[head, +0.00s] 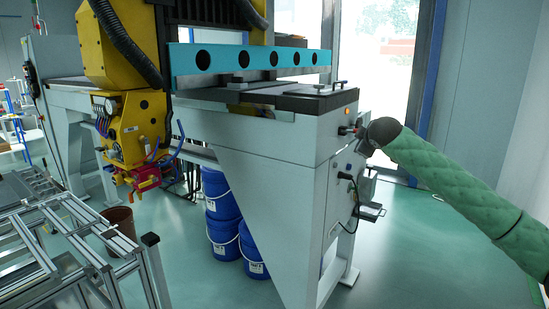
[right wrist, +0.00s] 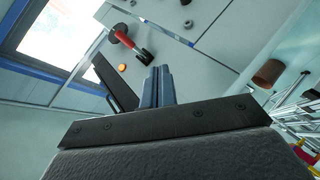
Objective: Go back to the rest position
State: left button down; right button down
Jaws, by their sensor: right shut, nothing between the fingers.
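My right arm comes in from the right in the head view in a green quilted sleeve, its dark wrist end close beside the side panel (head: 328,165) of the grey machine. My right gripper (right wrist: 158,88) shows in the right wrist view with its two grey fingers together and nothing between them. The fingers point toward the panel face; I cannot tell whether they touch it. An orange round light (right wrist: 122,68) and a red-handled switch (right wrist: 128,42) lie up and left of the fingertips. The orange light also shows in the head view (head: 347,111). My left gripper is out of view.
The machine carries a teal beam (head: 250,62) with round holes. A yellow machine head (head: 135,125) hangs at left. Blue buckets (head: 222,195) stand beneath, and an aluminium frame (head: 70,235) fills the lower left. A small bracket (head: 371,211) juts from the panel. Floor at right is clear.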

jog(key=s+a+f+m+g, duration=0.1)
jog(key=s+a+f+m, duration=0.1)
jog(key=s+a+f, duration=0.6)
jog(key=s+a+f+m, duration=0.2)
jog(key=s+a+f, duration=0.35)
jog(key=s, duration=0.55)
jog(key=s+f+m+g+y, duration=0.1)
jog(key=s+f+g, duration=0.4)
jog(key=s+f, duration=1.5)
jog(key=s+a+f+m+g+p, duration=0.1)
jog(key=s+f+m+g, duration=0.3)
jog(key=s+f, duration=1.6)
jog(key=s+g, duration=0.1)
jog(key=s, duration=0.6)
jog(key=shift+s+a+f+y, duration=0.15)
jog(key=shift+s+y, duration=0.2)
jog(key=shift+y, duration=0.05)
